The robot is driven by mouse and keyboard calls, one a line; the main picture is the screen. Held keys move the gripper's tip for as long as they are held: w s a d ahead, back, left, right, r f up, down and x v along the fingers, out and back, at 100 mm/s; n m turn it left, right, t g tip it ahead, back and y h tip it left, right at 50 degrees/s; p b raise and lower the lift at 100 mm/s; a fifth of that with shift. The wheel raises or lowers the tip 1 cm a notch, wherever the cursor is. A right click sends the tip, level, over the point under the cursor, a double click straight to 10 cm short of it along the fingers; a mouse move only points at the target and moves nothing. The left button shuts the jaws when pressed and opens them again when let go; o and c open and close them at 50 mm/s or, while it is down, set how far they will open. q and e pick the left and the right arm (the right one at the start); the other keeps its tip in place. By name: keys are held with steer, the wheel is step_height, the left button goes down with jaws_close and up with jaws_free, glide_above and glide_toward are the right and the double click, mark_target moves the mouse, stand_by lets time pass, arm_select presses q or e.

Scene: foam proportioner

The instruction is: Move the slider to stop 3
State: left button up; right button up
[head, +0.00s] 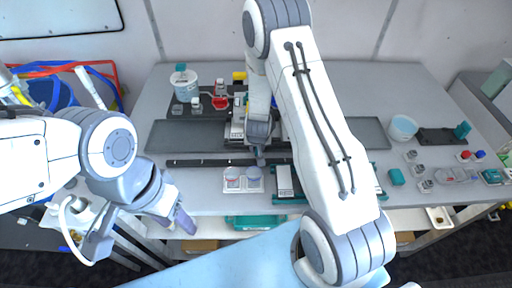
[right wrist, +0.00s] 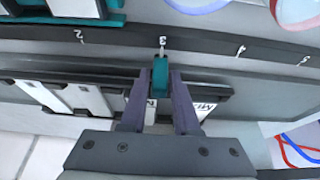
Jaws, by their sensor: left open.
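The slider shows in the right wrist view as an upright teal tab (right wrist: 160,74), lined up with the mark 3 (right wrist: 162,42) on the dark scale strip (right wrist: 200,47). My right gripper (right wrist: 160,80) has its two purple fingers close on both sides of the tab and looks shut on it. In the head view my right gripper (head: 260,158) is over the middle of the scale strip (head: 205,162), and it hides the slider there. My left gripper (head: 183,222) is open and empty in front of the table's edge, away from the slider.
A white bucket (head: 184,84) stands at the back left of the grey table (head: 365,90). Another cup (head: 403,127) and several small blocks lie at the right.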

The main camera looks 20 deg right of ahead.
steer(key=shift+o, duration=0.8)
steer(key=p+v, duration=0.2)
steer(key=v, duration=0.8)
steer(key=shift+r, duration=0.25)
steer(key=shift+s, duration=0.1)
